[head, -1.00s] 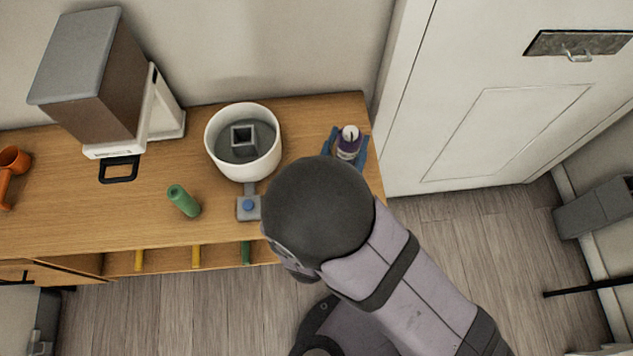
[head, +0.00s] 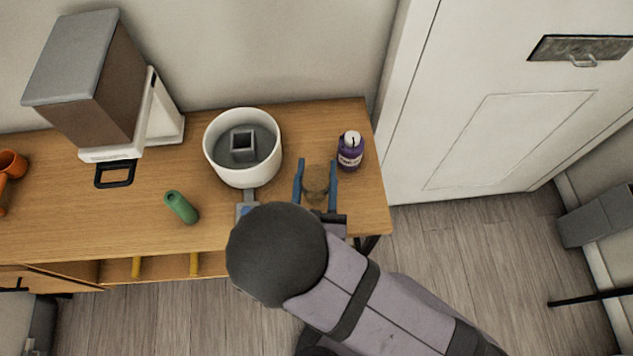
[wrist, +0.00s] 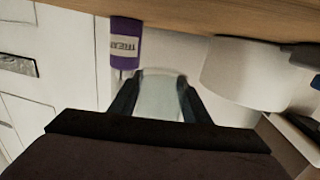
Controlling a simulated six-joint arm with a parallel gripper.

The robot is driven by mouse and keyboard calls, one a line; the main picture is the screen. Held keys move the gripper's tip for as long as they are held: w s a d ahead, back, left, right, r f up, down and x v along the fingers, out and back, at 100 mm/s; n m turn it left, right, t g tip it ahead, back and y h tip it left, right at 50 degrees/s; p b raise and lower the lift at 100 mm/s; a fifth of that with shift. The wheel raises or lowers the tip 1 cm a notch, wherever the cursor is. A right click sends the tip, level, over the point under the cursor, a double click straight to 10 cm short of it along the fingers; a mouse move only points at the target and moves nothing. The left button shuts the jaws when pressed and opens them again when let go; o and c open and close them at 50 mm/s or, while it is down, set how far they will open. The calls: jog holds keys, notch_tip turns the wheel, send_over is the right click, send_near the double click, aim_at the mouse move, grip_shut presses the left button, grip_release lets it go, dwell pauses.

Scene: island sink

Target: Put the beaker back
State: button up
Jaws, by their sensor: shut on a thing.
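The beaker (head: 315,182) is a small, clear, round vessel. In the head view it shows between the two blue fingers of my gripper (head: 315,175), over the right part of the wooden counter (head: 110,225). In the wrist view the see-through beaker (wrist: 160,98) sits between the dark fingers of my gripper (wrist: 158,90), which are shut on its sides. I cannot tell whether its base touches the counter.
A purple bottle with a white cap (head: 349,152) stands right of the beaker, near the counter's right end. A white pot (head: 213,158) stands to the left. Further left are a green cylinder (head: 181,207), a brown-and-white machine (head: 100,90) and an orange mug (head: 12,163).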

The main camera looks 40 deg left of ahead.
aim_at(316, 184)
jog(key=shift+f, duration=0.45)
jog(key=shift+f, duration=0.1)
jog(key=shift+f, duration=1.95)
jog(key=shift+f, duration=0.2)
jog(key=o, duration=1.1)
jog(key=shift+c, duration=0.2)
jog(key=shift+r, duration=0.15)
